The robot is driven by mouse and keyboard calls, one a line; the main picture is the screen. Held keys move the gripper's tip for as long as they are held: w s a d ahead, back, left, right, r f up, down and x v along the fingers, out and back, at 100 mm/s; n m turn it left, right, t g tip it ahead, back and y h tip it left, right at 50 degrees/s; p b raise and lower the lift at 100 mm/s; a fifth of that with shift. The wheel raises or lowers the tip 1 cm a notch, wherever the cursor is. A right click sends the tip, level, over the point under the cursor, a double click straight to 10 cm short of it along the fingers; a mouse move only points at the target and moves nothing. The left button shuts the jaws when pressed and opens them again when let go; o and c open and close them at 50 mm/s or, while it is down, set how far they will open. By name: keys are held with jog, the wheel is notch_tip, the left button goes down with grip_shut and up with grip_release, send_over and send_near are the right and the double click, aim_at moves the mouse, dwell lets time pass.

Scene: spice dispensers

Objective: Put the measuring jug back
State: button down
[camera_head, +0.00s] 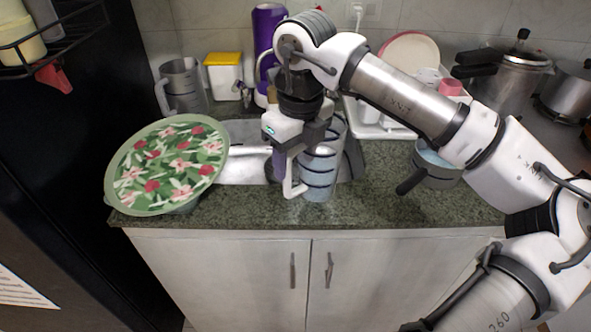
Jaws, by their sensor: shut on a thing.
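A clear bluish jug (321,165) with dark bands and a pale handle hangs upright near the front of the counter, in front of the sink. My gripper (286,160) points down and is shut on the jug at its handle side; the exact finger contact is partly hidden. I cannot tell whether the jug's base touches the counter or is a little above it. A second clear grey jug (182,88) with a handle stands at the back left of the counter.
A green floral tray (170,165) covers the left counter. A steel sink (249,168) lies behind the held jug. A yellow-lidded container (224,73) and purple bottle (268,40) stand behind. A dark-handled pot (436,166) stands right. Bare counter (370,205) shows at front right.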

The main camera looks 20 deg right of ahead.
jog(key=shift+f+p, duration=0.35)
jog(key=shift+f, duration=1.65)
jog(key=shift+f, duration=0.15)
jog(key=c, duration=0.6)
grip_release()
jog(key=shift+o, duration=0.2)
jog(key=r, duration=0.4)
jog(key=r+b, duration=0.1)
jog(key=r, duration=0.3)
jog(key=s+r+b, duration=0.1)
jog(key=r, duration=0.3)
jog(key=shift+d+r, duration=0.15)
jog(key=shift+d, duration=0.05)
